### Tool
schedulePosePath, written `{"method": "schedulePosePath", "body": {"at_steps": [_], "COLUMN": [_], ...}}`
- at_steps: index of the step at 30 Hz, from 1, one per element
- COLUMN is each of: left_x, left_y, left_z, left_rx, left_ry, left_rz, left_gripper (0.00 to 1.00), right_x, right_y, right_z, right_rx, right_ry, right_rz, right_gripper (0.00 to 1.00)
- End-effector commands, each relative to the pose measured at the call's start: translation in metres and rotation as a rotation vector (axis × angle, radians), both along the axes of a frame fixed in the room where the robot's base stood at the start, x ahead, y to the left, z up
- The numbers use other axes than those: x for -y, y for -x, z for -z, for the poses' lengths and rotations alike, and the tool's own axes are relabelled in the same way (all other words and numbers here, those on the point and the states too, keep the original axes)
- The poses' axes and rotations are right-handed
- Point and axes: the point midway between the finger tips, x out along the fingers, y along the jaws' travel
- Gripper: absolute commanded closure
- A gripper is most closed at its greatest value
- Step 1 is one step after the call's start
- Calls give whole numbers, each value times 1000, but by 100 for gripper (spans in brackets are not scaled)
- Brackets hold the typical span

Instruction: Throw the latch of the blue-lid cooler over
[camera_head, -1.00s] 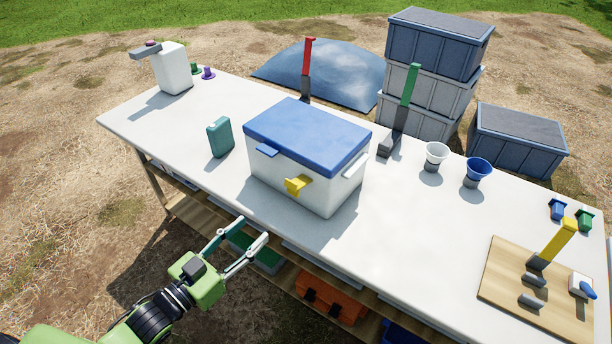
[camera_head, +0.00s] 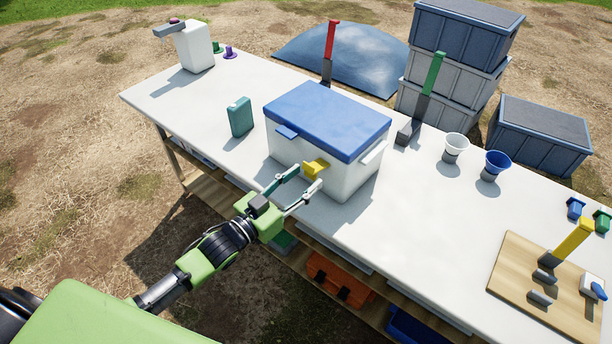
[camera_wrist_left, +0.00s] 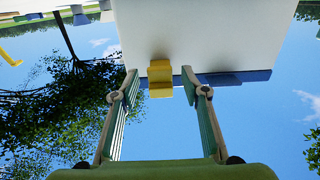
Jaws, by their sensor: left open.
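The cooler (camera_head: 345,178) is a white box with a blue lid (camera_head: 328,118), closed, standing on the white table. A yellow latch (camera_head: 316,168) sticks out from its front face, below a blue tab on the lid (camera_head: 286,132). My left gripper (camera_head: 299,182) is open and empty in front of the latch. In the left wrist view the yellow latch (camera_wrist_left: 160,77) lies between and just beyond the open fingers (camera_wrist_left: 160,88), and I see no contact. The cooler's white wall (camera_wrist_left: 200,35) fills the upper middle there. My right gripper is not in view.
A teal bottle (camera_head: 240,117) stands left of the cooler. Red (camera_head: 331,45) and green (camera_head: 432,75) upright handles stand behind it. White (camera_head: 455,145) and blue (camera_head: 496,163) funnels stand to the right, with a wooden board (camera_head: 510,268) farther right. The table's front edge is below my left gripper.

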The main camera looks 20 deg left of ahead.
Motion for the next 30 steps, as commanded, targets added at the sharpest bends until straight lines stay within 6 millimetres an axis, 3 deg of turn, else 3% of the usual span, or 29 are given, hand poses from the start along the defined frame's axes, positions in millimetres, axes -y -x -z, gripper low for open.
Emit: {"method": "schedulePosePath", "body": {"at_steps": [6, 15, 20, 30], "left_x": [6, 7, 7, 7], "left_y": [-13, -15, -14, -14], "left_z": [0, 0, 0, -4], "left_rx": [1, 0, 0, -16], "left_ry": [1, 1, 1, -7], "left_rz": [0, 0, 0, 1], "left_gripper": [58, 58, 97, 97], "right_x": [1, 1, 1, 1], "right_y": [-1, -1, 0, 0], "right_z": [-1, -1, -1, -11], "right_rx": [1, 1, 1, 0], "right_ry": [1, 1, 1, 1], "right_rz": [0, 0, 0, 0], "right_gripper": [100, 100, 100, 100]}}
